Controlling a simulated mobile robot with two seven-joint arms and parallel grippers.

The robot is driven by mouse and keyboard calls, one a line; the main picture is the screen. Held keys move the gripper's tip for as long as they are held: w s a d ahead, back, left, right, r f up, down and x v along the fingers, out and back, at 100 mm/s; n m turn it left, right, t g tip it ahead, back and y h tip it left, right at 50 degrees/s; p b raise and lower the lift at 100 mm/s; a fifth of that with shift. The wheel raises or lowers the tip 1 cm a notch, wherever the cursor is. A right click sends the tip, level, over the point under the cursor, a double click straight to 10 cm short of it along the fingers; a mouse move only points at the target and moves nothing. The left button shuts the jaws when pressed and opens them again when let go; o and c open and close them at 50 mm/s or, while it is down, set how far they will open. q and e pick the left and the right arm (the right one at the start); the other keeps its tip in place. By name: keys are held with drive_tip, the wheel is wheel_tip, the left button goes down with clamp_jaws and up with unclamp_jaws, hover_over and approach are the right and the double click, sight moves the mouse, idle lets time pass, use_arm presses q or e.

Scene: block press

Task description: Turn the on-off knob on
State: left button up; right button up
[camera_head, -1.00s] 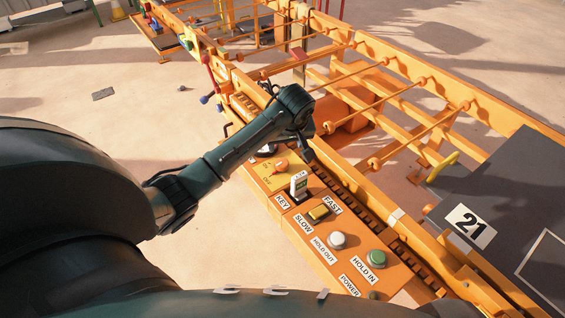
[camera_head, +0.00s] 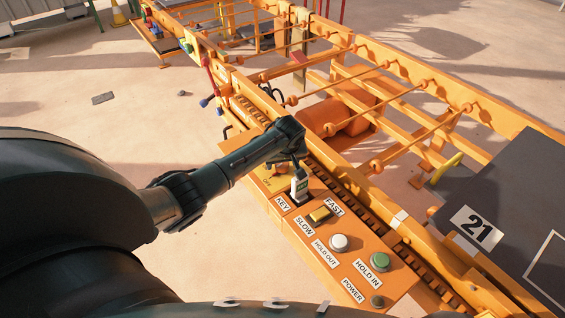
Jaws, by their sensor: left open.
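The orange on-off knob (camera_head: 279,169) sits on a yellow plate (camera_head: 266,182) marked OFF, at the upper end of the orange control panel (camera_head: 322,253). My left gripper (camera_head: 296,164) is open and points down over the panel beside the knob. It partly covers the knob and its plate, so the knob's exact angle is hard to tell. I cannot tell whether a finger touches the knob. My right gripper is out of view.
A key switch with a tag (camera_head: 299,186) stands just below the knob.

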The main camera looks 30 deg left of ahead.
use_arm(q)
drive_tip(key=shift+c, duration=0.4)
drive_tip(key=c, duration=0.9)
